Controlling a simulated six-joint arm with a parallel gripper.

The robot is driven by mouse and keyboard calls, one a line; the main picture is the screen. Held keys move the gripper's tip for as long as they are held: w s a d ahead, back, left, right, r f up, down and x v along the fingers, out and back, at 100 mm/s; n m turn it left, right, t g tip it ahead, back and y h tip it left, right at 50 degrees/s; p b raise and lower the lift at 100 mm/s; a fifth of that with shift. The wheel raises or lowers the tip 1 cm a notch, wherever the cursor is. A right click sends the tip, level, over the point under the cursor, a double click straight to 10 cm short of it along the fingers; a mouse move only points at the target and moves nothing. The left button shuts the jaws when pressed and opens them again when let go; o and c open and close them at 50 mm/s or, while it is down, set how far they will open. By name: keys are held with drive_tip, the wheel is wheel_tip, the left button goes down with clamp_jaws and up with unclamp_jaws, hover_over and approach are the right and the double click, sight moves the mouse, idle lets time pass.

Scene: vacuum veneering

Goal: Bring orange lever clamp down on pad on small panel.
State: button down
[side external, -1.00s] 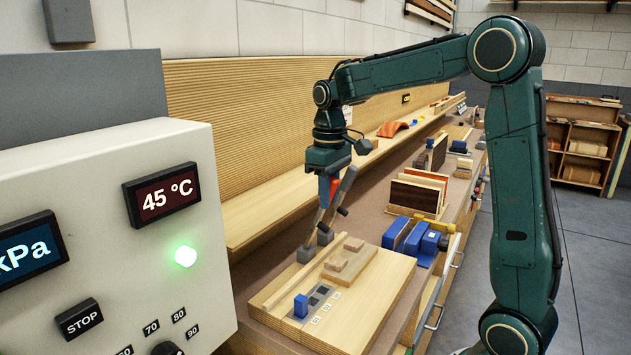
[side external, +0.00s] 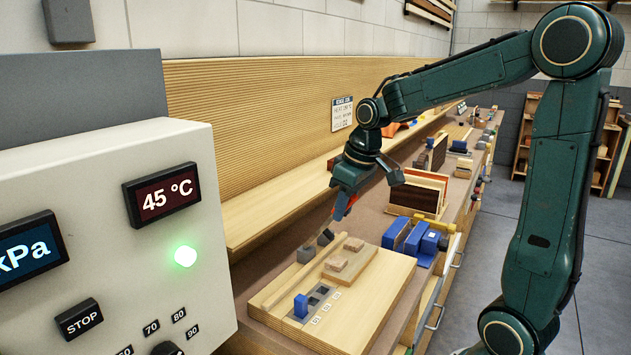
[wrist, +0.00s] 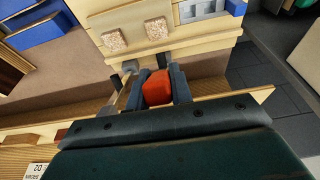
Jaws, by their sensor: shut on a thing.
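My gripper (side external: 342,208) is shut on the orange lever clamp's handle (wrist: 157,87), which sits between the two fingers in the wrist view. In the side view the gripper is tilted, and only a bit of orange (side external: 352,203) shows at the fingers. Grey clamp bases (side external: 306,254) stand at the back edge of the board. The small panel (side external: 350,262) lies on the board and carries two tan pads, a near one (side external: 335,264) and a far one (side external: 353,244). Both pads show in the wrist view (wrist: 115,40). I cannot tell whether the clamp touches a pad.
A small blue block (side external: 301,305) stands at the board's near end by grey squares. Blue blocks (side external: 412,235) and upright veneer sheets (side external: 420,193) stand right of and behind the board (side external: 375,290). A control box (side external: 110,220) fills the left foreground.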

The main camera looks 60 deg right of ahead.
drive_tip(key=s+f+t, duration=0.4)
drive_tip(key=shift+s+f+t, duration=0.15)
drive_tip(key=shift+f+t, duration=0.25)
idle(0.4)
drive_tip(key=c, duration=1.2)
unclamp_jaws()
drive_tip(key=shift+c, duration=0.2)
drive_tip(key=shift+s+r, duration=0.1)
drive_tip(key=v, duration=0.7)
drive_tip(key=shift+s, duration=0.1)
drive_tip(key=shift+c, duration=0.4)
